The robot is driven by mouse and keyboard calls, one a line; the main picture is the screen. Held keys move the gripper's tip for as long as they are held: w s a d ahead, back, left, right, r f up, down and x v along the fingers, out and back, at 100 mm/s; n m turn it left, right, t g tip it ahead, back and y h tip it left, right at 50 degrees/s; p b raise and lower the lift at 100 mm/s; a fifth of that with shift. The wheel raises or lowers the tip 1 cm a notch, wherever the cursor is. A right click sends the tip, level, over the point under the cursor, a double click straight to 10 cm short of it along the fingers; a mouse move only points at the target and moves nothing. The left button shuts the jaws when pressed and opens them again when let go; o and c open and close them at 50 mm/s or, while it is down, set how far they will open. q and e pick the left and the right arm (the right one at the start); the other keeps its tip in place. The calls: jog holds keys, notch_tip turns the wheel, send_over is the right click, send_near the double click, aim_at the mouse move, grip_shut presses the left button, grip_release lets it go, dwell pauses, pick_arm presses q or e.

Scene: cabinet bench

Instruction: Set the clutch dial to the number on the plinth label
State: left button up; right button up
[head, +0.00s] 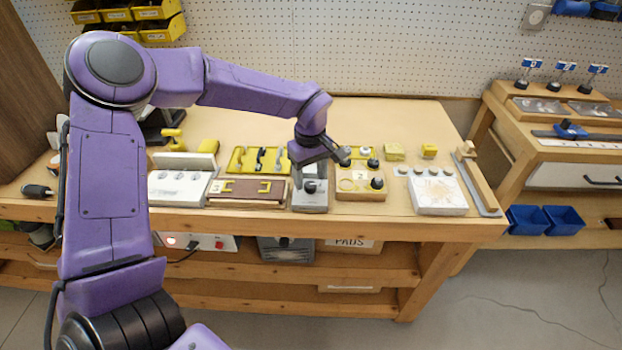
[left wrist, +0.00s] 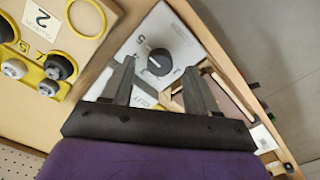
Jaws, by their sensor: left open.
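The clutch dial is a black round knob (left wrist: 160,62) on a light grey panel with printed numbers; a 5 is readable. A small white mark shows on the knob, but I cannot tell which number it points to. In the head view the dial (head: 311,187) sits on a grey box at the bench front. My left gripper (head: 311,174) is open above the dial. Its fingers (left wrist: 160,66) appear either side of the knob, contact unclear.
The yellow plinth board (head: 346,190) with several knobs stands close right of the dial box. A brown block with a yellow piece (head: 243,190) stands close left. A white block (head: 437,193) lies farther right. Bare bench top (head: 395,118) is behind.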

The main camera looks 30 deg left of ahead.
pick_arm(q)
jog(key=shift+f, duration=0.95)
jog(key=c, duration=1)
jog(key=shift+c, duration=0.2)
